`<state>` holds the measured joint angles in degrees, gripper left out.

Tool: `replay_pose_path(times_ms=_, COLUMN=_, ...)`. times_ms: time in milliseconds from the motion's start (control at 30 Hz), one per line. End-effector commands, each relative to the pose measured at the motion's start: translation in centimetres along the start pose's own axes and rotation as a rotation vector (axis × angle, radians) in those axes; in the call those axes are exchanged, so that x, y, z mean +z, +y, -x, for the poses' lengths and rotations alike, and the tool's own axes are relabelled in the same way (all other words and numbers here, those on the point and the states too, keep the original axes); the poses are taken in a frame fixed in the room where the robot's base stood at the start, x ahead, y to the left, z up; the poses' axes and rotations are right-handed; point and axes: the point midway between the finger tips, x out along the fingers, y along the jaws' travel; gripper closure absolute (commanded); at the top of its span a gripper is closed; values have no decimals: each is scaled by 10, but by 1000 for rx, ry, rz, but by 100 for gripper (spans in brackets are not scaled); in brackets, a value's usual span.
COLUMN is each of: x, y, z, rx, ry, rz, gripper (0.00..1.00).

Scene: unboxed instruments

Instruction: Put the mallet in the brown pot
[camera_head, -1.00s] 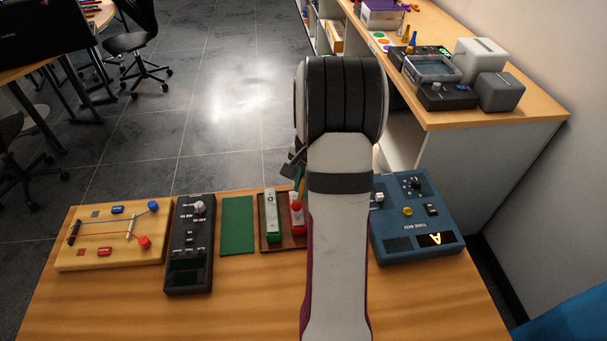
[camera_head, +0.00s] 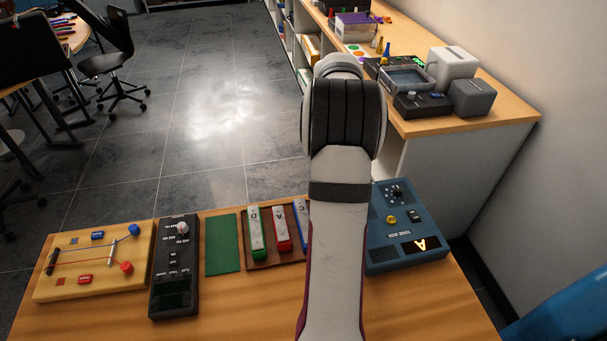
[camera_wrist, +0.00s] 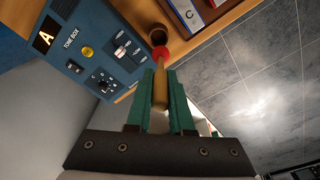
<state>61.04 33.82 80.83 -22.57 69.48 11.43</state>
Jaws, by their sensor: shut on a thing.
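The mallet shows in the wrist view, with a red head (camera_wrist: 160,53) and a tan wooden handle (camera_wrist: 160,88). My gripper (camera_wrist: 162,77) has green fingers shut on the handle, and the head points away from it. The brown pot (camera_wrist: 158,36) shows just beyond the head, with its dark opening visible. The red head overlaps the pot's near rim in the picture; I cannot tell whether they touch. In the head view my arm hides the gripper, mallet and pot.
The blue tone box (camera_head: 405,228) stands beside the pot. Chime bars lie in a brown tray (camera_head: 277,262) left of my arm. A green mat (camera_head: 222,245), a black device (camera_head: 175,268) and a yellow string board (camera_head: 95,262) are further left. The table front is clear.

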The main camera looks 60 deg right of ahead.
Motion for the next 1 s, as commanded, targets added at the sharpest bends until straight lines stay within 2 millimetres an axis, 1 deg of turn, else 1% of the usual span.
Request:
replay_pose_path(times_ms=67, x=-5, y=4, z=-4, rx=10, ry=5, rz=-1, gripper=100)
replay_pose_path(times_ms=167, x=-3, y=4, z=-15, rx=10, ry=5, rz=1, gripper=100)
replay_pose_path(times_ms=500, x=5, y=5, z=-76, rx=10, ry=3, rz=0, gripper=100)
replay_pose_path(times_ms=600, x=7, y=4, z=-90, rx=9, ry=4, rz=0, gripper=100)
replay_pose_path(times_ms=700, x=8, y=4, z=-101, rx=9, ry=5, rz=0, gripper=100)
replay_pose_path(times_ms=800, x=8, y=4, z=-106, rx=8, ry=6, rz=1, gripper=100)
replay_pose_path(times_ms=1000, x=8, y=4, z=-109, rx=8, ry=6, rz=0, gripper=100)
